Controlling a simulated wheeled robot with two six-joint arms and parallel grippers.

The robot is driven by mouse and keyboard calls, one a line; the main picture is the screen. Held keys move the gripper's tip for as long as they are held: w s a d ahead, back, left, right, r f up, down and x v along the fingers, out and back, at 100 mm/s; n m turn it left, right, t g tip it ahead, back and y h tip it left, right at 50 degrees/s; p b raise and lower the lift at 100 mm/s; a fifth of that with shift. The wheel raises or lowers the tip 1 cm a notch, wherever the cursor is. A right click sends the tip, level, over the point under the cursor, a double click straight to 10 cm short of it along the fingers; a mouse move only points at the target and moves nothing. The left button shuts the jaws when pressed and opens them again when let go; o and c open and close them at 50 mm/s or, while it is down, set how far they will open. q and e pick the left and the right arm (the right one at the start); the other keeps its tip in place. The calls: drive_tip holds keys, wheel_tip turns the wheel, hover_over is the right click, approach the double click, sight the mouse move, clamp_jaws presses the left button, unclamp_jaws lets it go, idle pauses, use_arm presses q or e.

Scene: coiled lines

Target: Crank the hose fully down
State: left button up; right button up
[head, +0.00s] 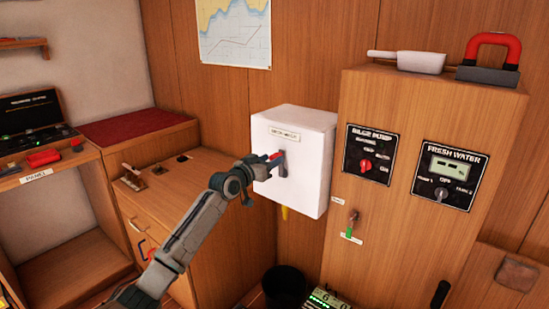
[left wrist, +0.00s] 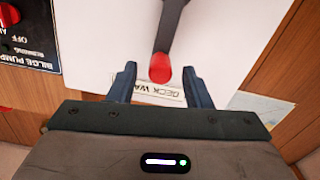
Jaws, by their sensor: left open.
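A white box (head: 305,150) labelled "DECK WASH" is fixed to the wood wall. On its front is a dark crank arm (head: 281,166) with a red knob (head: 275,156). A short yellow hose end (head: 285,212) hangs below the box. My left gripper (head: 262,168) is at the box front, by the crank. In the left wrist view my left gripper (left wrist: 159,68) is open, with the red knob (left wrist: 160,68) showing between its fingers and the crank arm (left wrist: 172,25) beyond. I cannot tell whether the fingers touch the knob. My right gripper is not in view.
A wooden cabinet (head: 410,180) with "BILGE PUMP" (head: 367,160) and "FRESH WATER" (head: 449,175) panels stands right of the box. A low wooden counter (head: 150,185) is at left. A black bucket (head: 284,286) stands on the floor below.

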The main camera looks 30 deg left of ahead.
use_arm(q)
drive_tip(key=shift+w+d, duration=0.1)
drive_tip(key=shift+w, duration=1.2)
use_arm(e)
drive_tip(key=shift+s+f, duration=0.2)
use_arm(q)
drive_tip(key=shift+c, duration=0.3)
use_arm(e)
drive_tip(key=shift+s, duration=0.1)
use_arm(q)
clamp_jaws()
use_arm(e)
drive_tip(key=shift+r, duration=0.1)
